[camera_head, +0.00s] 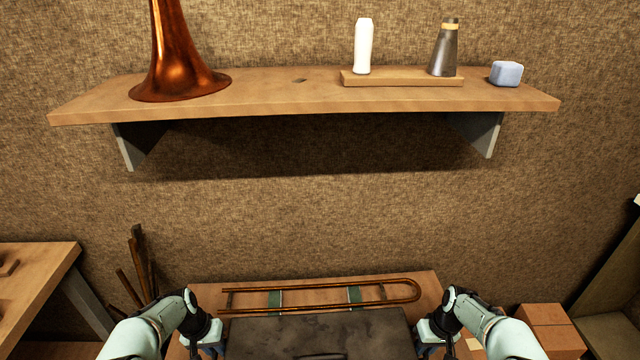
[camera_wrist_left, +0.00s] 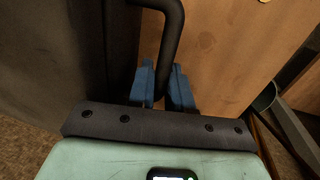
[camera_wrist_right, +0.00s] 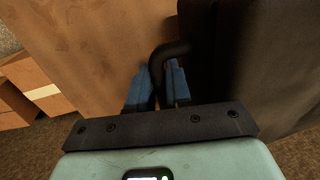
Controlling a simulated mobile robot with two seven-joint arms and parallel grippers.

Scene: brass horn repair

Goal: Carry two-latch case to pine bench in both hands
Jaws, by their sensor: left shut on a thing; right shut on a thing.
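The two-latch case (camera_head: 315,332) is a dark grey, scuffed box at the bottom of the head view, its near part cut off by the frame. A wooden bench top (camera_head: 425,284) shows behind and around it. I cannot tell whether the case touches the bench. My left gripper (camera_head: 212,345) is at the case's left end, its blue fingers shut on a black bar handle (camera_wrist_left: 172,45) in the left wrist view. My right gripper (camera_head: 430,345) is at the right end, shut on a matching handle (camera_wrist_right: 165,52) in the right wrist view. The latches are not clearly visible.
A brass slide (camera_head: 320,286) lies across green-grey supports at the bench's back. A shelf (camera_head: 270,105) above holds a copper bell (camera_head: 172,60), a white bottle (camera_head: 363,48), a grey cone (camera_head: 443,52) and a blue block (camera_head: 506,73). Another table (camera_head: 40,275) is left; cartons (camera_head: 548,330) are right.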

